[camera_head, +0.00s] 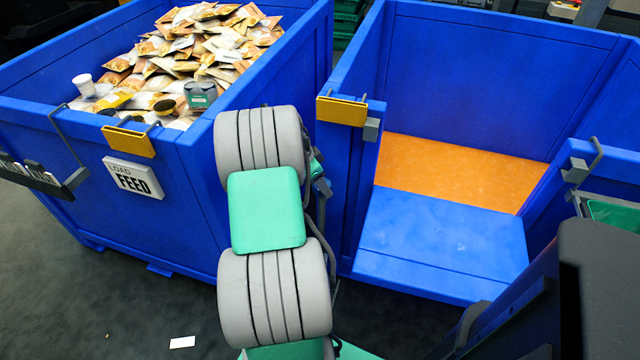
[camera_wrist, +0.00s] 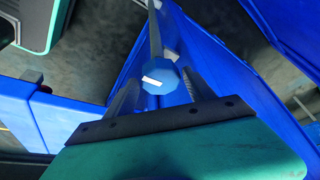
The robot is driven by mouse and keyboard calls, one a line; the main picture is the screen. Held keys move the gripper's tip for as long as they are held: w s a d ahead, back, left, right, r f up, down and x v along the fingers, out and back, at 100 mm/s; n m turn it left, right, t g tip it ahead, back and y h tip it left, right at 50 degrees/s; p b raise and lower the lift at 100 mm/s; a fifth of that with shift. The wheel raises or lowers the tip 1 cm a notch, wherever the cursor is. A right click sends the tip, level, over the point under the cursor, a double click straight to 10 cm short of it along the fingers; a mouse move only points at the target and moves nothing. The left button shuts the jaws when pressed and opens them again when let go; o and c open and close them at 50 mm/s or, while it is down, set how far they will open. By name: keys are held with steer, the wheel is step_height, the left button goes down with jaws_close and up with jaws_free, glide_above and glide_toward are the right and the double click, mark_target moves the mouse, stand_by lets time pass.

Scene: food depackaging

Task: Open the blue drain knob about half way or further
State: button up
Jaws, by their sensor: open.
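The blue drain knob (camera_wrist: 161,78) shows in the wrist view as a faceted blue disc with a short white bar across its face. The bar lies nearly level, slightly tilted. My gripper (camera_wrist: 158,86) is open, with one dark finger on each side of the knob in the picture. I cannot tell whether either finger touches it or how deep the knob sits between them. In the head view my arm covers the area, and neither the knob nor my gripper can be made out.
A blue bin (camera_head: 190,190) full of packets stands left, labelled LOAD FEED (camera_head: 134,177). An open-fronted blue bin (camera_head: 480,70) with an orange floor (camera_head: 458,172) stands right. Blue walls flank the knob closely in the wrist view. Dark floor (camera_head: 60,300) is mostly clear at front left.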

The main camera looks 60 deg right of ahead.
steer(key=shift+d+f, duration=0.1)
steer(key=shift+f, duration=0.15)
steer(key=shift+c, duration=0.4)
steer(key=c, duration=0.9)
steer(key=shift+d, duration=0.15)
steer(key=shift+c, duration=0.6)
steer(key=shift+r, duration=0.1)
